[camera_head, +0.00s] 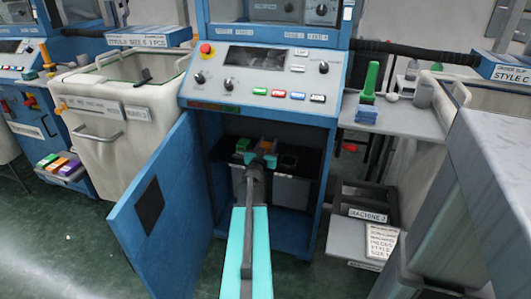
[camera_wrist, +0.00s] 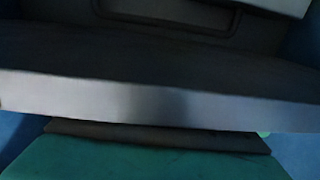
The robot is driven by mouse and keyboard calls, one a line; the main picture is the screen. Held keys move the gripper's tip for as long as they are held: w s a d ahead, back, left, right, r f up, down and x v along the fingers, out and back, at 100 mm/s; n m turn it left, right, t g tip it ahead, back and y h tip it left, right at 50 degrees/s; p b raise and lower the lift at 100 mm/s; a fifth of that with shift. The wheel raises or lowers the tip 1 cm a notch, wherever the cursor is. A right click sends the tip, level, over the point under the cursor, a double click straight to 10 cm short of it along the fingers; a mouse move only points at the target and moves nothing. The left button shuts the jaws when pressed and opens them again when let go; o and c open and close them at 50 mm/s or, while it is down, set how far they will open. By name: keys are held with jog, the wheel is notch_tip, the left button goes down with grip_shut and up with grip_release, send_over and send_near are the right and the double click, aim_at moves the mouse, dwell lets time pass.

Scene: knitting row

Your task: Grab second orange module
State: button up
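An orange module (camera_head: 267,144) shows inside the open cabinet of the middle blue machine, partly hidden by my gripper (camera_head: 262,158). A green module (camera_head: 243,146) sits left of it on the dark shelf. My gripper is at the cabinet opening, just in front of and below the orange module. I cannot tell whether it touches the module or whether its fingers are open. In the wrist view a pale grey shelf edge (camera_wrist: 160,103) crosses the picture, and no module can be made out. Another orange module (camera_head: 59,164) lies between a green and a purple one at the left machine.
The cabinet's blue door (camera_head: 157,195) hangs open on the left. A dark square slot (camera_head: 288,162) is right of the orange module. A white bin (camera_head: 110,100) stands left of the machine. A side shelf (camera_head: 395,115) and grey steps (camera_head: 362,205) are on the right.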

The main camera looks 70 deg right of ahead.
jog(key=c, duration=0.4)
jog(key=shift+r, duration=0.1)
jog(key=shift+r+p, duration=0.5)
jog(key=shift+r, duration=0.35)
notch_tip(320, 180, up, 2)
jog(key=shift+r+p, duration=0.1)
jog(key=shift+p, duration=0.5)
jog(key=s+a, duration=0.2)
jog(key=s, duration=0.2)
jog(key=s+a+b, duration=0.1)
jog(key=s+a, duration=0.1)
jog(key=s, duration=0.2)
jog(key=s+a+r, duration=0.1)
jog(key=s+a, duration=0.1)
jog(key=s, duration=0.2)
jog(key=shift+s+a+b, duration=0.1)
jog(key=shift+a+b, duration=0.2)
jog(key=shift+s+a+p, duration=0.3)
jog(key=shift+s+p, duration=0.3)
jog(key=shift+p, duration=0.2)
jog(key=shift+s+a+p, duration=0.2)
jog(key=shift+s+p, duration=0.1)
jog(key=shift+s, duration=0.05)
